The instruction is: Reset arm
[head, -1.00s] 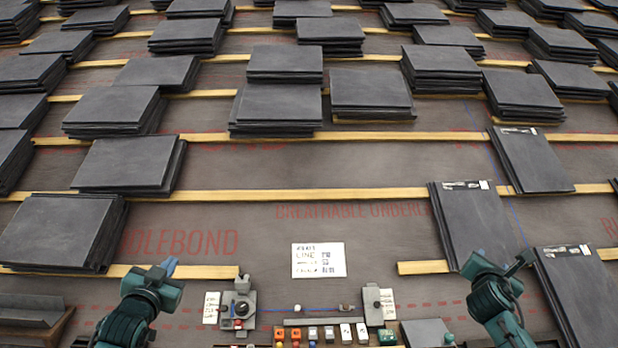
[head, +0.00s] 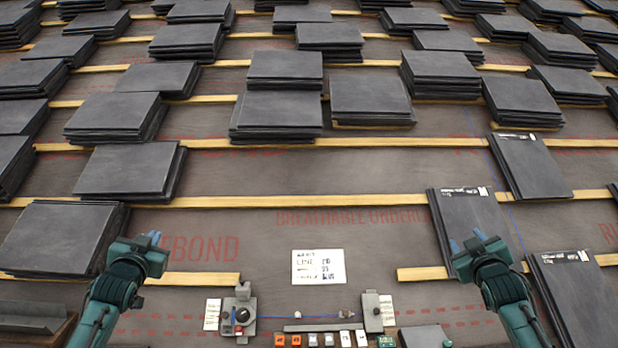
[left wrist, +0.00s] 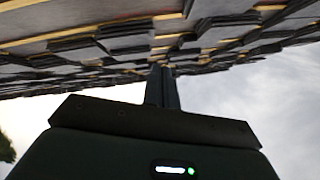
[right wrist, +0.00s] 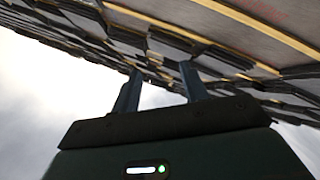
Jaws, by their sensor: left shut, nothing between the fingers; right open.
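My left gripper (head: 152,239) is raised above the lower left of the roof, near a stack of dark slates (head: 60,236). In the left wrist view its fingers (left wrist: 162,85) are together with nothing between them. My right gripper (head: 467,240) is over the lower right, in front of a slate with a white label (head: 475,222). In the right wrist view its two fingers (right wrist: 161,85) stand apart with nothing between them. Both wrist views look out across the roof and sky, and neither gripper appears to touch anything.
Stacks of dark slates (head: 275,110) cover the upper roof on wooden battens (head: 300,199). A printed paper (head: 318,266) lies on the bare underlay in the middle. A device with a dark knob (head: 241,312) and a row of small blocks (head: 312,339) sit at the bottom centre.

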